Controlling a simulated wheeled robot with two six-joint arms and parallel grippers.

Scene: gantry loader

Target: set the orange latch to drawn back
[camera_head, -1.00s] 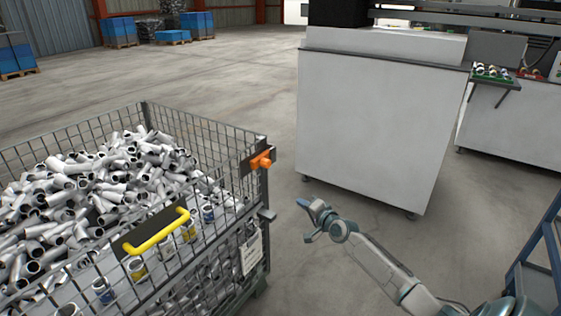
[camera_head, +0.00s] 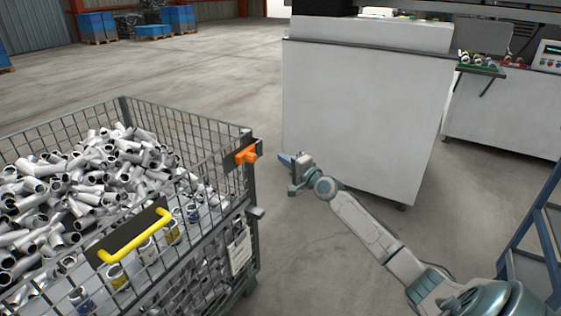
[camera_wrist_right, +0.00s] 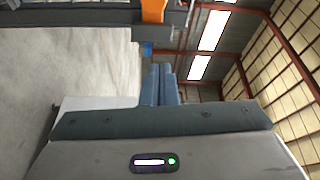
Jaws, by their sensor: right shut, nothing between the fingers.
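The orange latch (camera_head: 246,155) is mounted on a dark plate at the top right corner of the wire mesh crate (camera_head: 188,118). Its orange part also shows at the top edge of the right wrist view (camera_wrist_right: 153,10), beyond the fingertips. My right gripper (camera_head: 285,160) is just to the right of the latch in the head view, apart from it. Its two blue fingers lie together in the right wrist view (camera_wrist_right: 160,72), shut with nothing between them. My left gripper is not in view.
The crate holds many grey pipe pieces (camera_head: 80,180) and has a yellow handle (camera_head: 135,238) in front. A large white machine cabinet (camera_head: 360,110) stands behind my right gripper. A blue frame (camera_head: 530,240) is at the right edge. Open floor lies between.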

